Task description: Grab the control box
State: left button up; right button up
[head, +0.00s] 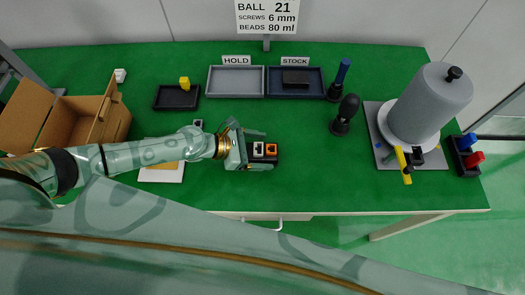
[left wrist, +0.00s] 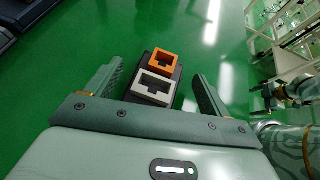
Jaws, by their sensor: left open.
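The control box (head: 264,152) is a small dark block with a white and an orange square socket on top. It stands on the green table near the front edge. My left gripper (head: 256,150) is open at it, and the box shows between the two fingers. In the left wrist view the box (left wrist: 153,80) sits between the spread fingers of the left gripper (left wrist: 158,70), with green gaps on both sides. The part nearest the palm is hidden. At the right of that view a small arm end (left wrist: 285,92) appears to be my right one; its jaws are unclear.
Grey HOLD tray (head: 236,81) and dark STOCK tray (head: 294,82) lie behind. An open cardboard box (head: 70,120) is left. A dark bulb-topped tool (head: 346,114) and a grey roll (head: 430,103) stand right. The table right of the control box is clear.

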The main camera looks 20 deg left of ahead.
pick_arm(q)
jog(key=shift+w+d+f, duration=0.2)
jog(key=shift+d+f, duration=0.05)
jog(key=shift+d, duration=0.15)
jog(key=c, duration=1.2)
jog(key=shift+r, duration=0.15)
